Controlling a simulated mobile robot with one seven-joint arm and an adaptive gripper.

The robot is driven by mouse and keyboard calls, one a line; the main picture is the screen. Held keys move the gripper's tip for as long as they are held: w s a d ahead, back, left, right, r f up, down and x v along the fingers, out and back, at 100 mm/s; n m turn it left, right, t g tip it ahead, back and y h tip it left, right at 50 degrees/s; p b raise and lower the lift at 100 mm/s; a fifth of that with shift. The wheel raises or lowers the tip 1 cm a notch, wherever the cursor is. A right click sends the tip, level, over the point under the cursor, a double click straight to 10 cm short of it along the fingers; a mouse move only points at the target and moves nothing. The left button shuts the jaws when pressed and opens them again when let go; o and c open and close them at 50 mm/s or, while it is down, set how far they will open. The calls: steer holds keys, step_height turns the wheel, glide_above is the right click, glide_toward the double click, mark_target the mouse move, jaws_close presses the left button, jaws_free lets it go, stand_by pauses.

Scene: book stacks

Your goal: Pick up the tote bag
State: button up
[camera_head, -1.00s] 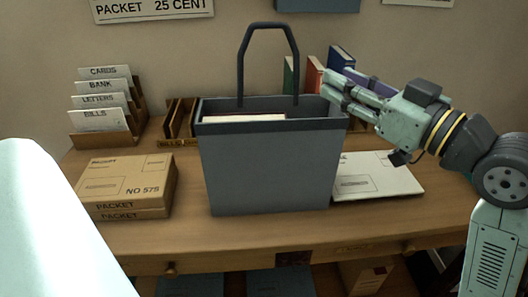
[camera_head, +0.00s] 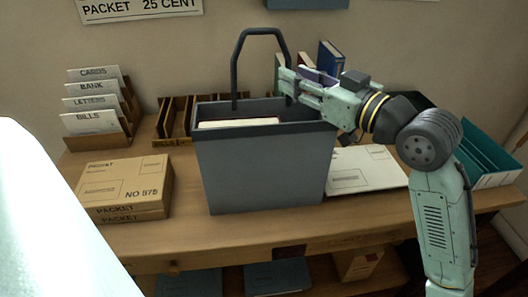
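The tote bag (camera_head: 262,172) is a dark grey open-topped bag standing upright on the wooden desk. Its arched handle (camera_head: 260,32) stands up above the opening, and a pale flat item shows inside it. My gripper (camera_head: 284,82) reaches in from the right, above the bag's right side. Its fingertips are close to the right upright of the handle. I cannot tell whether they touch it or how far apart they are.
Stacked parcels (camera_head: 125,186) lie left of the bag, with a card sorter (camera_head: 95,115) behind them. White envelopes (camera_head: 365,170) lie to its right. Books (camera_head: 330,58) stand behind my gripper. A teal tray (camera_head: 480,155) is at the far right.

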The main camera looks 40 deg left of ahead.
steer(key=shift+w+a, duration=0.1)
steer(key=shift+a, duration=0.35)
jaws_close()
stand_by(0.7)
